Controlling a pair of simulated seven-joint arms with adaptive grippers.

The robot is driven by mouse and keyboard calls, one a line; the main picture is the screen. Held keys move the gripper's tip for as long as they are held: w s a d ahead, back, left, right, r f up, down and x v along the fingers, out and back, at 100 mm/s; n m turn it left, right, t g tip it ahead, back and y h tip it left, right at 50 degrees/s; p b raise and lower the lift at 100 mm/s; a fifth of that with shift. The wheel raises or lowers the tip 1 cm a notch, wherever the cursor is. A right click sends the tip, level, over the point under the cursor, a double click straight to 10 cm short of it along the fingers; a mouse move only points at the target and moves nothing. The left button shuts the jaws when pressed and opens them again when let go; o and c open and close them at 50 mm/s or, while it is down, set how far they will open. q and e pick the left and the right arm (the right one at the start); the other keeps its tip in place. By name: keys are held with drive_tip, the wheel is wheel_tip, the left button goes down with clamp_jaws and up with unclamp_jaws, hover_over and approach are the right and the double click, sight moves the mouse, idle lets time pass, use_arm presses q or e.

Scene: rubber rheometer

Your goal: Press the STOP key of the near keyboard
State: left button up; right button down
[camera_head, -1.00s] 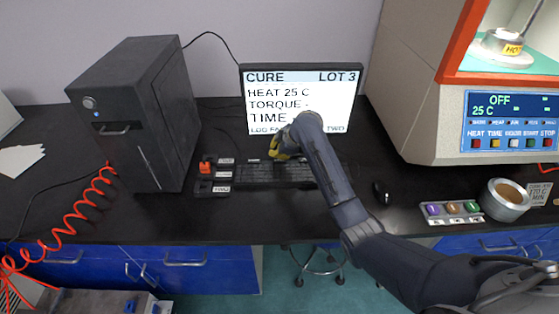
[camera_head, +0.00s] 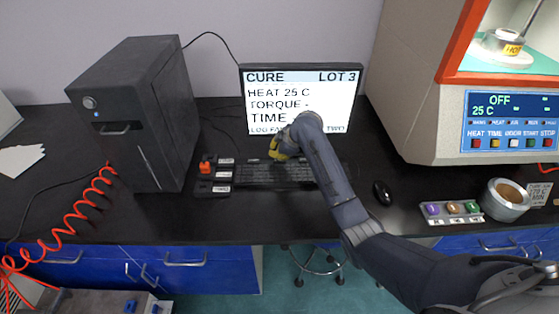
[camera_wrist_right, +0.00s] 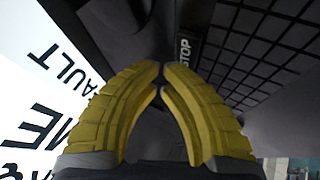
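The near keyboard (camera_head: 255,175) is dark and lies on the black bench in front of the monitor. Part of it is hidden behind my right arm. In the right wrist view the key labelled STOP (camera_wrist_right: 184,50) sits at the edge of the keyboard, beside the grid of dark keys (camera_wrist_right: 255,55). My right gripper (camera_head: 276,153) is over the keyboard's far side. In the wrist view its yellow fingertips (camera_wrist_right: 162,68) are together with nothing between them, just beside the STOP label. I cannot tell whether they touch the key. My left gripper is not in view.
The monitor (camera_head: 300,85) stands close behind my right gripper. A black computer case (camera_head: 135,110) and a red switch (camera_head: 205,167) are to the left.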

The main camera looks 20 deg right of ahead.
drive_tip(key=shift+f, duration=0.2)
idle(0.5)
drive_tip(key=shift+f, duration=0.25)
drive_tip(key=shift+f, duration=0.45)
idle(0.9)
drive_tip(key=shift+r, duration=0.9)
drive_tip(key=shift+r, duration=2.5)
